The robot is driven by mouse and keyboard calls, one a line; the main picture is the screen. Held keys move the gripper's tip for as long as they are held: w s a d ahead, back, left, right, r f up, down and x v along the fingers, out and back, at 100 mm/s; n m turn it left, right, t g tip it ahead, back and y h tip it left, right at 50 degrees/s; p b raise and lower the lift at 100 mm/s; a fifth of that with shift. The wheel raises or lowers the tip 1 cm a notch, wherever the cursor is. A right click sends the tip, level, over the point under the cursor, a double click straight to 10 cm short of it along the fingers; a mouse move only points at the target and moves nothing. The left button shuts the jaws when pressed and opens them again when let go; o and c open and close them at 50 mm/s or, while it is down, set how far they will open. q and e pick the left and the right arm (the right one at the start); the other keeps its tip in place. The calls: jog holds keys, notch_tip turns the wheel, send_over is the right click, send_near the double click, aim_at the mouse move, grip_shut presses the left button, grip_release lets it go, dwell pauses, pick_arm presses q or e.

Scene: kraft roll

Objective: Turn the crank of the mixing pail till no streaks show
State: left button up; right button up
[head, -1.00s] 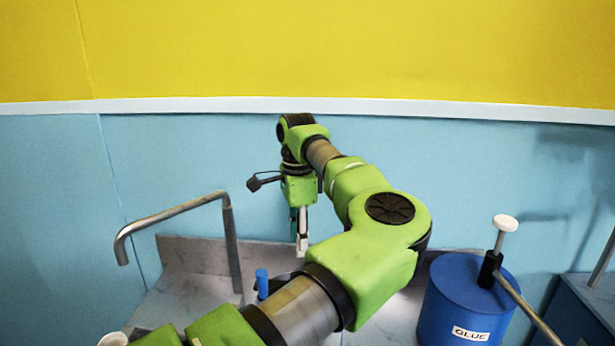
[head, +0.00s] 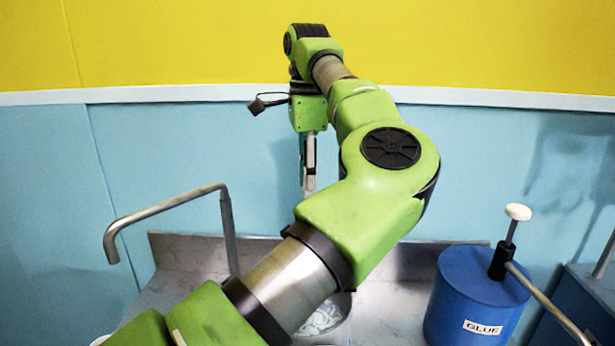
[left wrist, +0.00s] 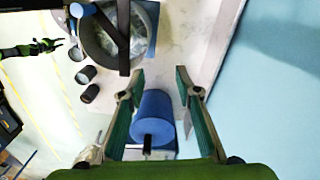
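The mixing pail is a grey round tub with pale swirled streaks inside; in the head view only part of its contents (head: 322,316) shows behind my left arm. In the left wrist view the pail (left wrist: 91,45) is at the upper left, with a dark bar (left wrist: 123,38) across it. A blue knob (left wrist: 76,10), seemingly the crank's handle, is at its upper left. My left gripper (head: 309,188) points down, high above the worktop and apart from the pail. Its fingers (left wrist: 160,80) are spread and empty. What seems to be my right gripper (left wrist: 48,46) is small at the left.
A blue glue drum (head: 478,300) with a white-topped pump stands to the right. A bent metal pipe (head: 175,204) rises at the left. The blue wall (head: 440,165) is close behind.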

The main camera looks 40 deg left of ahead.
pick_arm(q)
jog(key=shift+d+r, duration=0.25)
jog(key=shift+r, duration=0.5)
